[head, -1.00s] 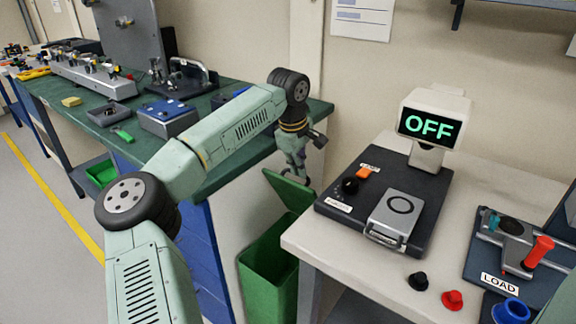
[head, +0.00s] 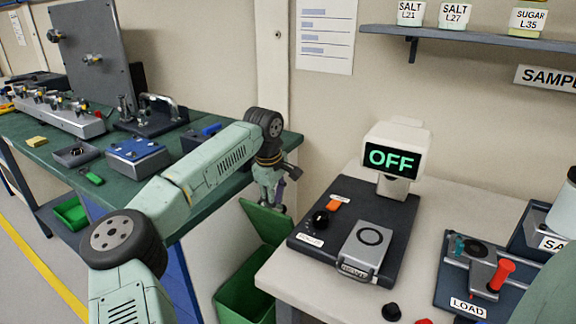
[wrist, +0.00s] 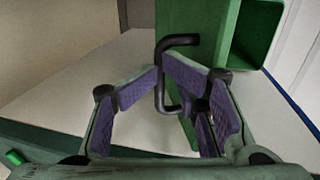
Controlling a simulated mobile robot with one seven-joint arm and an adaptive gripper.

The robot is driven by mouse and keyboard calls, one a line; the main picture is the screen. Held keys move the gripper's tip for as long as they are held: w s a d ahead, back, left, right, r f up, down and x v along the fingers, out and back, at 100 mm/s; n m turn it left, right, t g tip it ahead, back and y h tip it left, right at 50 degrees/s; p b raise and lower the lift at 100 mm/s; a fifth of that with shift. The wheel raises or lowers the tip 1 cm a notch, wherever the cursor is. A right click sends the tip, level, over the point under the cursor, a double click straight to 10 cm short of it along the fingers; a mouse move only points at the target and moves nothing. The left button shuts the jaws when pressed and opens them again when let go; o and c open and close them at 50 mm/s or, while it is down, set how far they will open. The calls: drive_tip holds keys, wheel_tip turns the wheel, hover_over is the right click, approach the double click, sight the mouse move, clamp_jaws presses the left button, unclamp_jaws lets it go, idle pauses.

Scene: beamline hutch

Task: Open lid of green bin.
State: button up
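The green bin (head: 238,294) stands on the floor between the green bench and the white table. Its lid (head: 266,222) is raised and tilted, leaving the bin's mouth partly visible. My gripper (head: 276,204) is at the lid's upper edge. In the wrist view, the lid (wrist: 193,22) carries a black bent handle (wrist: 181,40), and the bin's opening (wrist: 258,32) shows beside it. The purple-padded fingers of my gripper (wrist: 160,76) close in from both sides on the handle's bar. Part of the handle is hidden by the fingers.
The white table (head: 290,268) is close to the bin's right, bearing a black device base (head: 318,262) and an OFF display (head: 391,160). The green bench (head: 112,190) with instruments is on the left. A smaller green tray (head: 70,213) is below it.

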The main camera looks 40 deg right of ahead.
drive_tip(key=w+d+r+p, duration=0.2)
drive_tip(key=d+r+p, duration=0.1)
drive_tip(key=d+r, duration=0.3)
drive_tip(key=shift+w+d, duration=0.25)
drive_tip(key=shift+d, duration=0.05)
idle(0.6)
drive_tip(key=shift+r, duration=0.1)
idle(0.3)
wheel_tip(320, 180, up, 12)
drive_tip(key=a, duration=0.2)
drive_tip(key=shift+s, duration=0.4)
